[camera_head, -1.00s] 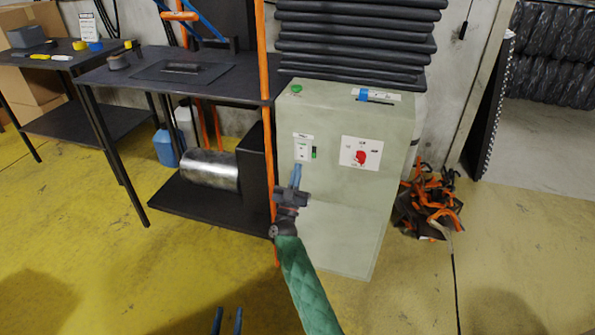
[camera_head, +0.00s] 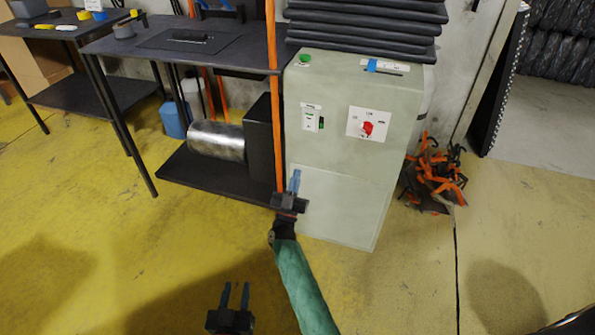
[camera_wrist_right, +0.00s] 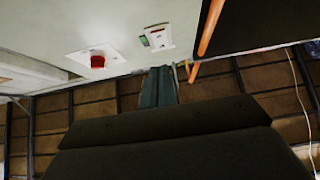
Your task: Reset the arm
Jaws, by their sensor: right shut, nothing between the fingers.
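My right gripper (camera_head: 294,181), on the green-sleeved arm, points up in front of the lower left part of the pale green cabinet (camera_head: 340,205). Its blue fingers are together with nothing between them. It sits below the small switch panel (camera_head: 312,118) and the red rotary switch (camera_head: 367,129). In the right wrist view the closed fingers (camera_wrist_right: 158,88) show below the switch panel (camera_wrist_right: 158,37) and the red knob (camera_wrist_right: 97,61). My left gripper (camera_head: 235,293) is at the bottom, its two fingers apart and empty, over the yellow floor.
A dark table (camera_head: 130,50) with a lower shelf holding a metal cylinder (camera_head: 217,141) stands left of the cabinet. An orange post (camera_head: 273,90) is close to my right gripper. Orange and black straps (camera_head: 436,172) lie right of the cabinet. The yellow floor in front is open.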

